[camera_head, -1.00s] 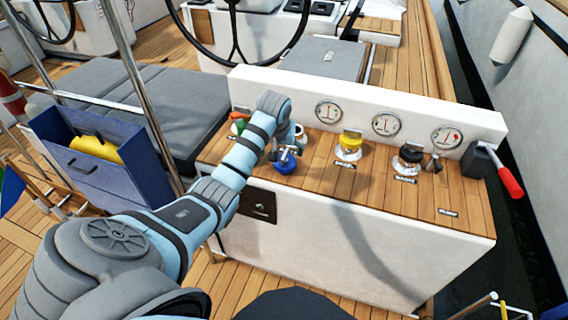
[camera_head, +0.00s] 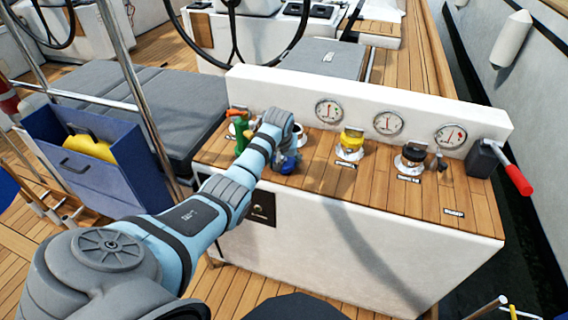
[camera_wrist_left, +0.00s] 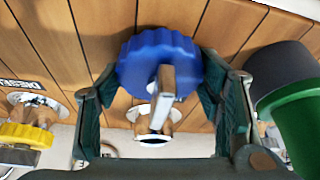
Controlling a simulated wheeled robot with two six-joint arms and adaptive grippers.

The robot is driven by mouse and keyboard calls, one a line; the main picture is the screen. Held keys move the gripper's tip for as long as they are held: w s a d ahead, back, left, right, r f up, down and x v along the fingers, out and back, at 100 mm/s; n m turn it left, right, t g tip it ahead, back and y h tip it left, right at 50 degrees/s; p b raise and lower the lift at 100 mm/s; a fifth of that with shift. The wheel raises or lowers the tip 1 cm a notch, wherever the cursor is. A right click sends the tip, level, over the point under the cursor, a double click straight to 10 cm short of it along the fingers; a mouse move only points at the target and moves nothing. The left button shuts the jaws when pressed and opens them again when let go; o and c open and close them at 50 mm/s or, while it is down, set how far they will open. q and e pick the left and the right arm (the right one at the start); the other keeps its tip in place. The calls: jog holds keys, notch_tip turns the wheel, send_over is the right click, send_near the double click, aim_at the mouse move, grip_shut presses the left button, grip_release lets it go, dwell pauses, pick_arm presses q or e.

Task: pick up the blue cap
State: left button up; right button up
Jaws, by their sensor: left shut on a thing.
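The blue cap (camera_head: 288,163) is at the left part of the wooden-topped console, just below my left wrist. In the left wrist view, the blue cap (camera_wrist_left: 150,58) is round with a ribbed edge and a metal tab. My left gripper (camera_head: 290,156) is shut on it, with dark fingers on both sides of the cap in the wrist view (camera_wrist_left: 162,95). A metal fitting with a dark opening (camera_wrist_left: 152,132) shows below the cap there. I cannot tell how far the cap is above the console top. My right gripper is not in view.
A yellow cap (camera_head: 351,140) and a black cap (camera_head: 413,152) sit on fittings to the right. A green object (camera_head: 241,122) stands close on the left. Gauges (camera_head: 388,123) line the raised back panel. A red-handled tool (camera_head: 516,177) is at the console's right end.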

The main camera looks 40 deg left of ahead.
pick_arm(q)
jog(key=shift+c, duration=1.2)
jog(key=shift+r, duration=0.25)
notch_tip(320, 180, up, 23)
jog(key=p, duration=1)
jog(key=shift+f, duration=0.2)
